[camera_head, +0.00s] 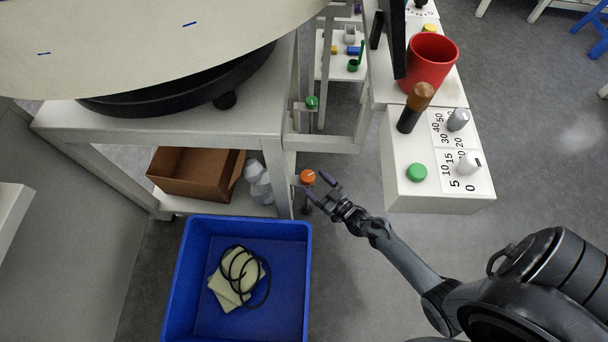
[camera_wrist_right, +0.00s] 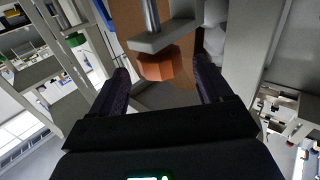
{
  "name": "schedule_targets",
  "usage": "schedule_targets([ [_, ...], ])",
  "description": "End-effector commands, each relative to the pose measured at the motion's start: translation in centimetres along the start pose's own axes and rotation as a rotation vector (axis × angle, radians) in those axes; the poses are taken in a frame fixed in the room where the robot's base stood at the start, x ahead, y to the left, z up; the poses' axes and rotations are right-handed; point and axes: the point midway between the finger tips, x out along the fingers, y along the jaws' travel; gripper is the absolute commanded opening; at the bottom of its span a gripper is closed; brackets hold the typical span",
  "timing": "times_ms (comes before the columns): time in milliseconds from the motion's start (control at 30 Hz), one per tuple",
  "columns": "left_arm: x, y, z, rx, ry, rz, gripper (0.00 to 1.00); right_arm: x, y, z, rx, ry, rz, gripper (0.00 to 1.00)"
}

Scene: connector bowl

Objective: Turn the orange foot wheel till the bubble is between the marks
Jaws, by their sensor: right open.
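The orange foot wheel (camera_head: 307,177) sits low at the front corner of the white stand, by its leg. In the right wrist view the orange wheel (camera_wrist_right: 166,65) hangs under a grey bracket on a metal stem, ahead of and between the two fingers. My right gripper (camera_head: 318,186) is open, with its dark purple fingertips close to the wheel. The right wrist view shows the open gripper (camera_wrist_right: 164,82) with a gap on both sides; I cannot tell any contact. No bubble can be made out in either view. My left gripper is not in view.
A green knob (camera_head: 312,102) sits on another leg behind. A blue bin (camera_head: 297,270) with a coiled cable stands at front left. A white box (camera_head: 440,203) with dials and a green button is at right, near a red cup (camera_head: 430,58). A brown box (camera_head: 190,190) lies on the stand's shelf.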

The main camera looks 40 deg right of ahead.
Motion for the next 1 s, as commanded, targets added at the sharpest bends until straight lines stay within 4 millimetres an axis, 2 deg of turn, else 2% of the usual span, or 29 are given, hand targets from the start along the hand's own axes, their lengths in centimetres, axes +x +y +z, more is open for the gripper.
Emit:
schedule_targets([
  [33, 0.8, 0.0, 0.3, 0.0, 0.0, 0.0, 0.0, 1.0, 0.0, 0.3, 0.001, 0.004, 0.0, 0.79],
  [200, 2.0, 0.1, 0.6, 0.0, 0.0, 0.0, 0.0, 3.5, 0.0, 0.3, 0.0, 0.002, 0.0, 0.79],
  [400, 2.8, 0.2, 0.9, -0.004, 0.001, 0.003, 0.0, 5.4, 0.0, 0.2, 0.0, 0.001, 0.0, 0.79],
  [833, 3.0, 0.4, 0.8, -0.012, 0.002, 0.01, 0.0, 6.0, 0.0, 0.0, 0.0, -0.001, 0.0, 0.79],
  [1000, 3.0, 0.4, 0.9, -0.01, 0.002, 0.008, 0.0, 6.0, 0.0, 0.0, 0.0, 0.0, 0.0, 0.53],
])
